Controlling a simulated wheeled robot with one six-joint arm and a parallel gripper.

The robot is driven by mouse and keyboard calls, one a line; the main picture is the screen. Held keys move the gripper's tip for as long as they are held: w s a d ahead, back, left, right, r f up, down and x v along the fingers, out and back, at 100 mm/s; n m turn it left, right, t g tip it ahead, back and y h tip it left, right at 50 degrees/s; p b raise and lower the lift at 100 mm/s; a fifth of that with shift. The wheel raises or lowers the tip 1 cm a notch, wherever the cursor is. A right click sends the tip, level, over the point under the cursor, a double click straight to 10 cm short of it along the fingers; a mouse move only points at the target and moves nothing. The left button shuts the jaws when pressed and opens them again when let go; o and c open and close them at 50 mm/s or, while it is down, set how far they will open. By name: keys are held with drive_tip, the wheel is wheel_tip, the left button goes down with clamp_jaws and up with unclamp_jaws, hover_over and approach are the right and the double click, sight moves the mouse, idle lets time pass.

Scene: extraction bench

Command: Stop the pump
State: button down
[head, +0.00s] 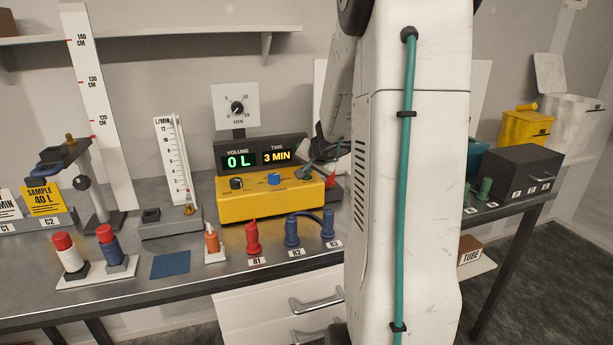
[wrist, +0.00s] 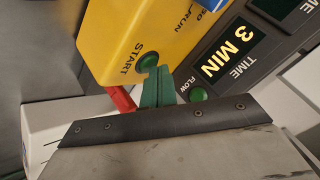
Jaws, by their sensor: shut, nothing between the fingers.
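The pump box is yellow (head: 255,208) and sits on the bench below a dark display (head: 262,153). The display reads 0 L and 3 MIN. On its top are a black knob (head: 237,183) and a blue knob (head: 274,179). In the wrist view the yellow box (wrist: 108,45) bears a green START button (wrist: 148,60), and part of the word RUN shows. My gripper (head: 309,172) is shut and empty at the box's right end. Its green fingertips (wrist: 157,76) are right beside the START button; I cannot tell whether they touch it.
A green FLOW lamp (wrist: 198,94) is beside the time readout. Red R1 (head: 253,238) and blue R2 (head: 292,230) and R3 (head: 328,224) pieces stand in front of the box. A flow meter (head: 172,160) stands to its left. My arm hides the bench to its right.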

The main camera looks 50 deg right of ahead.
sight(308, 177)
idle(0.3)
drive_tip(key=shift+r, duration=0.8)
drive_tip(key=shift+r, duration=0.1)
drive_tip(key=shift+r, duration=2.4)
